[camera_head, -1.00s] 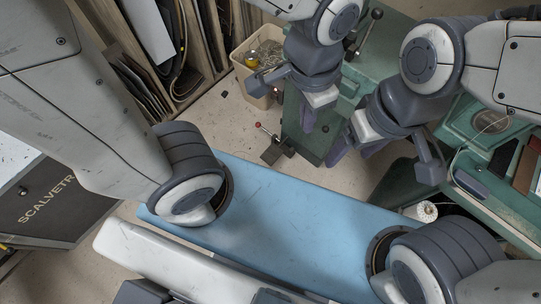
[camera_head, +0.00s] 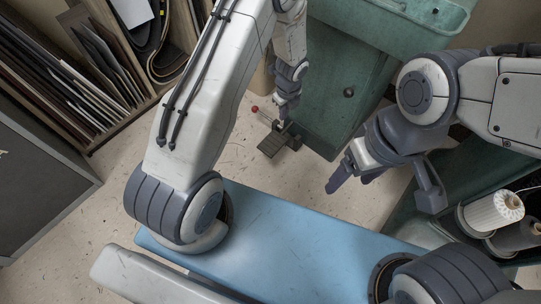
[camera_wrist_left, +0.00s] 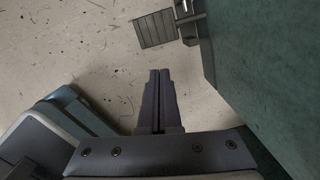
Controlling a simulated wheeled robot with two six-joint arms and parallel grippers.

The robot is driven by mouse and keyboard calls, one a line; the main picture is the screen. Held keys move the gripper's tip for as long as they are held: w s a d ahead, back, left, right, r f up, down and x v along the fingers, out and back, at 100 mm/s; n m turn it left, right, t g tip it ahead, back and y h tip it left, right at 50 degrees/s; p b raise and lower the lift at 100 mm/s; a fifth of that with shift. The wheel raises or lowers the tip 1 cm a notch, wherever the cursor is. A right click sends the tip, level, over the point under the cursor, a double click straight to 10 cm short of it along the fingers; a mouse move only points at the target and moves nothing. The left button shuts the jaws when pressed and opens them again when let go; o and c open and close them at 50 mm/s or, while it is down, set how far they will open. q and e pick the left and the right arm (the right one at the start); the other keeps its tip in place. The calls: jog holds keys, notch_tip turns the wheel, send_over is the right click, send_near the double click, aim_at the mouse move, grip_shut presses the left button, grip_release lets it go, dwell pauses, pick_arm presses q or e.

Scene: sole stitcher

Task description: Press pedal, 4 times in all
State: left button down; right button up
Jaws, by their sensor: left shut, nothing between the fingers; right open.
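The pedal (camera_head: 272,145) is a dark ribbed plate low on the floor beside the green machine's base. It also shows at the top of the left wrist view (camera_wrist_left: 157,30). My left gripper (camera_head: 282,115) reaches down close behind the pedal in the head view. Its two fingers (camera_wrist_left: 159,72) are together and empty, pointing at the pedal, with bare floor showing between the tips and the plate in the wrist view. I cannot tell its height above the floor. My right gripper (camera_head: 352,180) is open and empty, to the right of the pedal.
The green machine (camera_head: 345,100) stands right behind the pedal. A red-knobbed lever (camera_head: 255,109) sticks up beside it. Thread spools (camera_head: 494,210) are at right, and a sheet rack (camera_head: 95,70) is at left. Floor left of the pedal is clear.

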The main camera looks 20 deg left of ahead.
aim_at(271, 146)
pick_arm(q)
jog(key=a+f+m+b, duration=0.1)
jog(key=a+f+b, duration=0.1)
jog(key=f, duration=0.5)
jog(key=a+f+m+b, duration=0.2)
jog(key=f, duration=0.6)
jog(key=shift+b, duration=0.4)
pick_arm(e)
notch_tip(271, 146, down, 7)
pick_arm(q)
jog(key=shift+w, duration=0.1)
pick_arm(e)
jog(key=shift+f, duration=0.1)
pick_arm(q)
jog(key=f+b, duration=0.4)
jog(key=b, duration=0.1)
jog(key=f+b, duration=0.3)
jog(key=shift+w+a, duration=0.25)
jog(key=shift+a, duration=0.05)
pick_arm(e)
notch_tip(271, 146, down, 8)
pick_arm(q)
jog(key=shift+r, duration=0.1)
pick_arm(e)
jog(key=shift+r, duration=0.2)
